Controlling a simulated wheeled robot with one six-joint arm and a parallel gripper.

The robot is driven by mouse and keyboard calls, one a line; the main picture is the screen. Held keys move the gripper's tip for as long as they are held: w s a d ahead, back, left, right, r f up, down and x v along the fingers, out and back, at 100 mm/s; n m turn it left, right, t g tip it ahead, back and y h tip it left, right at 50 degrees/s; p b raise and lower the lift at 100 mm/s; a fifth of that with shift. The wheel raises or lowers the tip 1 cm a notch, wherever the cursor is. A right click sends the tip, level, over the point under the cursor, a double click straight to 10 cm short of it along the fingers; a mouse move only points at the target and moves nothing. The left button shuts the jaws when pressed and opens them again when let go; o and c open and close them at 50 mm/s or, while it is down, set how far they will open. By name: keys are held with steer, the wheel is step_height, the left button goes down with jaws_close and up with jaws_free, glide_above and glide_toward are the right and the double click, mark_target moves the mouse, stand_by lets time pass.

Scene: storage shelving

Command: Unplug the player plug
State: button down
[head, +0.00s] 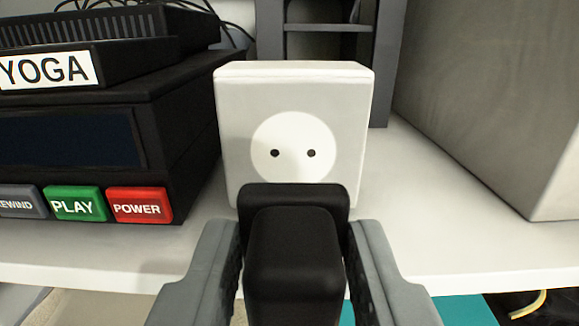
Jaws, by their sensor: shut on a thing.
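My gripper (293,262) is at the bottom middle of the head view, its two grey fingers shut on a black plug (293,255). A white square socket (235,130) with a round face and two dark holes stands upright on the white shelf, just beyond the plug. Both holes are uncovered, and the plug is out of them. The plug is in front of the socket's lower part and hides its bottom edge. The plug's prongs are hidden. The black player (185,150) stands to the left, with a red POWER button and a green PLAY button.
A black cassette case labelled YOGA (50,72) lies on the player. Dark cables (235,20) run behind it. A grey box (490,90) stands at the right. A grey rack (330,28) is behind the socket. The white shelf's (440,255) front edge is clear right of the plug.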

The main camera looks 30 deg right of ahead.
steer(key=shift+s+d, duration=0.1)
stand_by(0.3)
steer(key=s+d, duration=0.5)
steer(key=d, duration=0.2)
steer(key=shift+d, duration=0.35)
stand_by(1.4)
steer(key=shift+d, duration=0.1)
steer(key=shift+x, duration=7.35)
steer(key=shift+w+r, duration=0.1)
steer(key=shift+r, duration=0.05)
steer(key=shift+d+r, duration=0.1)
steer(key=shift+r, duration=0.1)
steer(key=c, duration=0.9)
jaws_free()
steer(key=shift+c, duration=0.2)
